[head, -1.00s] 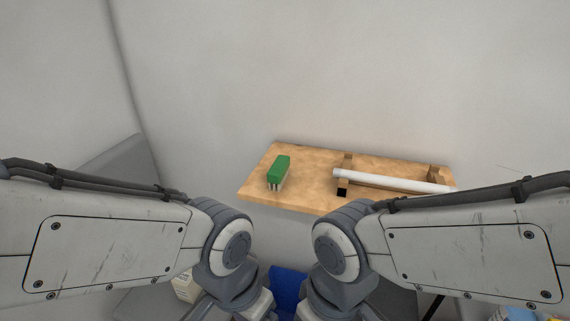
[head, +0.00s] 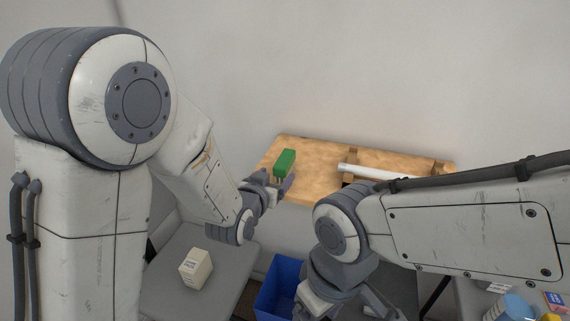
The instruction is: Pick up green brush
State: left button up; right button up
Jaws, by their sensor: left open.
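The green brush (head: 285,162) stands on the left part of a wooden wall shelf (head: 322,192), its green block on top and pale bristles below. My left gripper (head: 281,183) is open at the shelf's front left, right at the brush. Its fingers sit low by the bristles and hide part of them. I cannot tell whether the fingers touch the brush. My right gripper (head: 372,306) is low in the picture, pointing down in front of the shelf, partly cut off by the lower edge; its jaws do not show clearly.
A white tube (head: 372,172) lies on wooden supports on the shelf's right part. Below are a grey surface with a small cream box (head: 196,268), a blue bin (head: 279,289), and several items at lower right. The wall is close behind the shelf.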

aim_at(285, 164)
pick_arm(q)
jog(key=x, duration=0.4)
jog(key=p+x, duration=0.2)
jog(key=x, duration=0.1)
jog(key=shift+w+r, duration=0.15)
jog(key=shift+r, duration=0.2)
jog(key=shift+w+d+f+p, duration=0.25)
jog(key=shift+w+p, duration=0.1)
jog(key=shift+w, duration=0.15)
grip_shut()
